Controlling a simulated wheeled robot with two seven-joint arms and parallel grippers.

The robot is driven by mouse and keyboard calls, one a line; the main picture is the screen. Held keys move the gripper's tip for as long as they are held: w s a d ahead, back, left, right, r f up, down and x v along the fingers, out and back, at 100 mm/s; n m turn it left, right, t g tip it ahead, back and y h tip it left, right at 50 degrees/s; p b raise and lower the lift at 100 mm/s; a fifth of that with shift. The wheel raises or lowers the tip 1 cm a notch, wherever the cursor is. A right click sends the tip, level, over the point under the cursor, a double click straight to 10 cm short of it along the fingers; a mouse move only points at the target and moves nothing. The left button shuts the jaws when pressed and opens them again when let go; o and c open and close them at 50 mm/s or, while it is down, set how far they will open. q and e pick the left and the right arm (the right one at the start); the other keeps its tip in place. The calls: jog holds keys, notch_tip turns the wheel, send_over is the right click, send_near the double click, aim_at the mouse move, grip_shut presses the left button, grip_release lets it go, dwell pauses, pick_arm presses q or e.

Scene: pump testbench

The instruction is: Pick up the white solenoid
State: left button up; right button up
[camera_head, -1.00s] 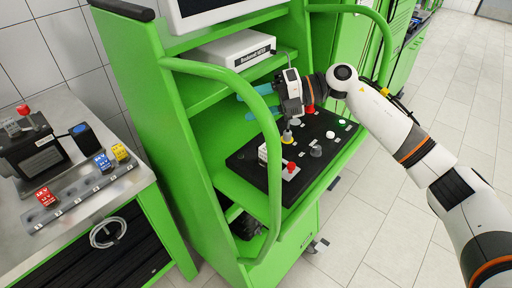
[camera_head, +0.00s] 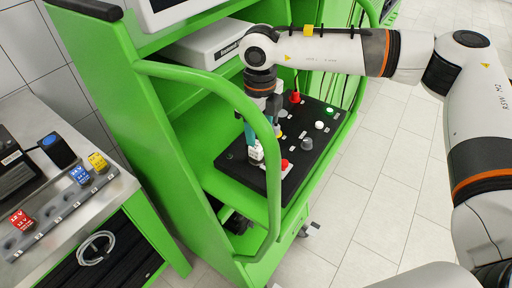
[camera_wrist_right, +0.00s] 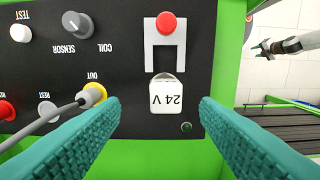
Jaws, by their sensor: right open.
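The white solenoid (camera_wrist_right: 166,96), a block marked 24 V, sits on the black panel (camera_wrist_right: 230,12) beside a grey bracket in the right wrist view. In the head view the white solenoid (camera_head: 257,154) shows at the panel's near left, partly behind my finger. My right gripper (camera_wrist_right: 159,103) is open. Its teal fingers stand on either side of the solenoid, with a gap on each side in the wrist view. In the head view my right gripper (camera_head: 252,140) points down over it. What looks like my left gripper (camera_wrist_right: 264,48) is small at the wrist view's right; its jaws are unclear.
A red button (camera_wrist_right: 166,22) sits beside the solenoid. A yellow-ringed OUT port (camera_wrist_right: 95,93) with a cable is nearby. A green rail (camera_head: 270,150) curves in front of the panel. Red (camera_head: 21,219), blue (camera_head: 79,175) and yellow (camera_head: 97,161) blocks stand on the left bench.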

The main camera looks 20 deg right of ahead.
aim_at(256, 147)
jog(key=shift+a+f, duration=0.1)
jog(key=shift+f, duration=0.55)
jog(key=shift+a+f+p, duration=0.15)
jog(key=shift+f+p, duration=0.2)
jog(key=shift+p, duration=0.15)
jog(key=f, duration=0.1)
jog(key=f+p, duration=0.1)
jog(key=f, duration=0.1)
jog(key=shift+a+f+p, duration=0.25)
jog(key=shift+f+p, duration=0.05)
jog(key=shift+f, duration=0.45)
jog(key=c, duration=1.2)
